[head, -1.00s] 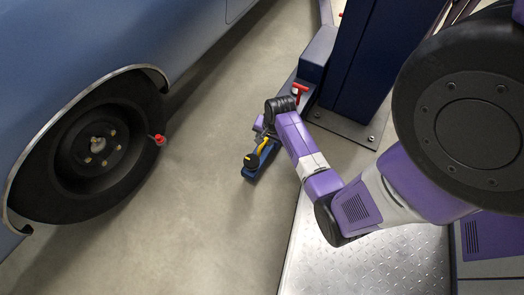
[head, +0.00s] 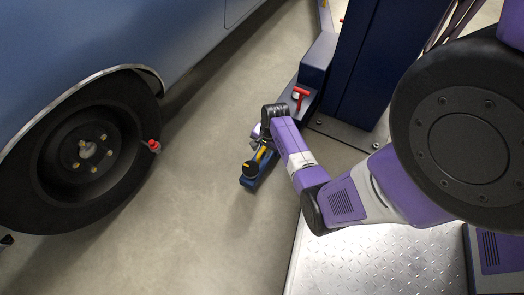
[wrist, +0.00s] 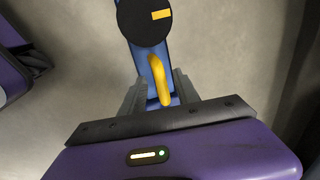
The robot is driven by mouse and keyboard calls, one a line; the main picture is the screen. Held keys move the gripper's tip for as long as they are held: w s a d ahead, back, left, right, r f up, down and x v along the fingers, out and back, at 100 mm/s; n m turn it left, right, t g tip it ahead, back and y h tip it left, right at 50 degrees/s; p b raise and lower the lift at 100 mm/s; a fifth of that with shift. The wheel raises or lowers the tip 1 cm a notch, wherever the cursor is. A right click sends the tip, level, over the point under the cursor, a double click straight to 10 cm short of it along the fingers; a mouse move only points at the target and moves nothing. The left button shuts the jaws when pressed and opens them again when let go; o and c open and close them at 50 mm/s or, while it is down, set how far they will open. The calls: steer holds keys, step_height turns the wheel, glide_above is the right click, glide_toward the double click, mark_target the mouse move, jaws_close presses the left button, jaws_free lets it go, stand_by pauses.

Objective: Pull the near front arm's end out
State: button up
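The near front arm's end is a blue bar (head: 248,182) low over the floor, with a round black pad (head: 250,168) on top and a yellow handle (head: 262,153) behind the pad. In the wrist view the black pad (wrist: 146,20) is at the top and the yellow handle (wrist: 158,80) stands in the middle. My gripper (wrist: 158,88) has its two grey fingers on either side of the yellow handle. A strip of blue bar shows between the left finger and the handle, so the fingers look open. In the head view my wrist hides the fingers.
A blue car with a black wheel (head: 85,155) stands at the left; a red-tipped part (head: 153,146) sticks out at the tyre. A dark blue post (head: 350,70) stands behind my arm, with a red T-handle (head: 301,94) at its base. Bare floor (head: 205,140) lies between car and bar.

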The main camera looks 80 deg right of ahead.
jaws_close()
stand_by(1.4)
